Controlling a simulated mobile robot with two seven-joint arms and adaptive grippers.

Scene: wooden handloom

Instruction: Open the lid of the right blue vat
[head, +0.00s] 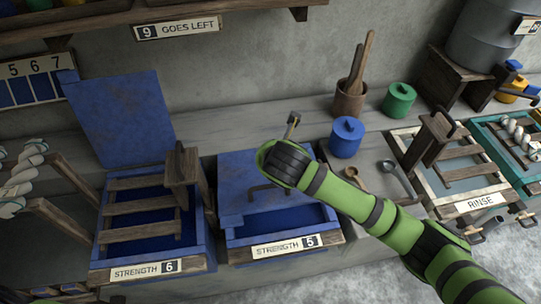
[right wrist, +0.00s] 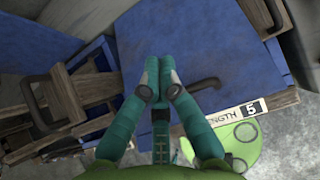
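The right blue vat (head: 232,233), marked STRENGTH 5, stands mid-view in the head view. Its blue lid (head: 232,190) covers the back part, and a dark blue strip shows between the lid's front edge and the vat's front rim. The lid looks slightly raised, but I cannot tell how far. Its dark handle (head: 262,188) also shows in the right wrist view (right wrist: 206,84). My right gripper (right wrist: 160,65) is over the lid, left of the handle in that view; its fingers are together with nothing visible between them. In the head view my wrist hides the fingers. My left gripper is out of view.
The left vat (head: 205,220), marked STRENGTH 6, has its lid (head: 118,120) standing open and a wooden rack (head: 140,208) on it. A blue pot (head: 346,138), a green pot (head: 399,100) and a ladle (head: 395,175) lie right of my wrist. The RINSE vat (head: 440,190) is farther right.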

